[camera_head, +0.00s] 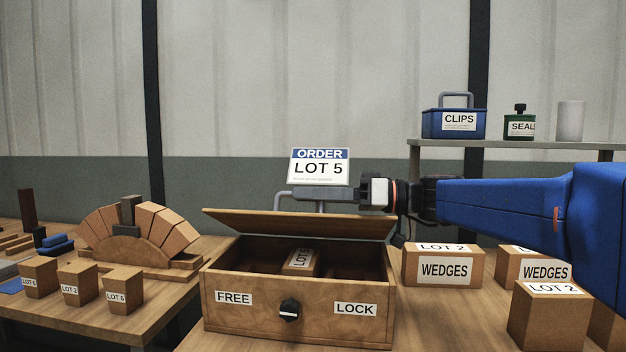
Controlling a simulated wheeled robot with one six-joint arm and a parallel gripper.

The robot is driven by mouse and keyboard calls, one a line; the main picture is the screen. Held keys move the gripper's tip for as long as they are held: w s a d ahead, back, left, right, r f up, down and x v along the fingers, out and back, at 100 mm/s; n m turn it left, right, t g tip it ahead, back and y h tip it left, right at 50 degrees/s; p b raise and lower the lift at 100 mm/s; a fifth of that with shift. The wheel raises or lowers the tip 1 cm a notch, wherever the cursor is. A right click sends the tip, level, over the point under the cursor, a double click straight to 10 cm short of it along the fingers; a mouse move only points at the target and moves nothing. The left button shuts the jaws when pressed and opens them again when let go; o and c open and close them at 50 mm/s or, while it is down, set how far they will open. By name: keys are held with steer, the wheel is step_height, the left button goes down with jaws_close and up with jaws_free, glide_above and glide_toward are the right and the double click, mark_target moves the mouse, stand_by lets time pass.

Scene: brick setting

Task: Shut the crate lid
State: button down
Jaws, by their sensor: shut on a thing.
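The wooden crate (225,321) stands on the bench with its lid (300,221) partly open. The lid hangs tilted over the box, leaving a gap at the front. A brick labelled LOT 5 (299,262) shows inside; the rest of the inside is dark. A black knob (289,310) sits on the crate front between the FREE and LOCK labels. My gripper (308,193) reaches in from the right, just above the lid. It is shut on the grey handle (277,201) on the lid, though the contact is partly hidden by the fingers.
An ORDER LOT 5 sign (320,167) stands behind the crate. WEDGES boxes (443,268) stand close on the right. A shelf (520,144) holds a blue CLIPS box (454,123), SEAL container and cup. The left table holds labelled bricks (78,283) and a brick arch (130,238).

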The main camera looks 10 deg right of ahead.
mark_target(309, 218)
steer(key=shift+s+a+f+n, duration=0.2)
steer(key=shift+s+f+n, duration=0.25)
steer(key=shift+f, duration=0.2)
steer(key=shift+s+a+f+n, duration=0.15)
steer(key=shift+s+f+n, duration=0.25)
steer(key=shift+f, duration=0.2)
steer(key=shift+s+a+f, duration=0.2)
steer(key=shift+s+f, duration=0.3)
steer(key=shift+f, duration=0.3)
steer(key=c, duration=1.8)
jaws_free()
steer(key=shift+d, duration=0.1)
steer(key=v, duration=1.7)
steer(key=shift+s+d, duration=0.1)
steer(key=shift+c, duration=0.3)
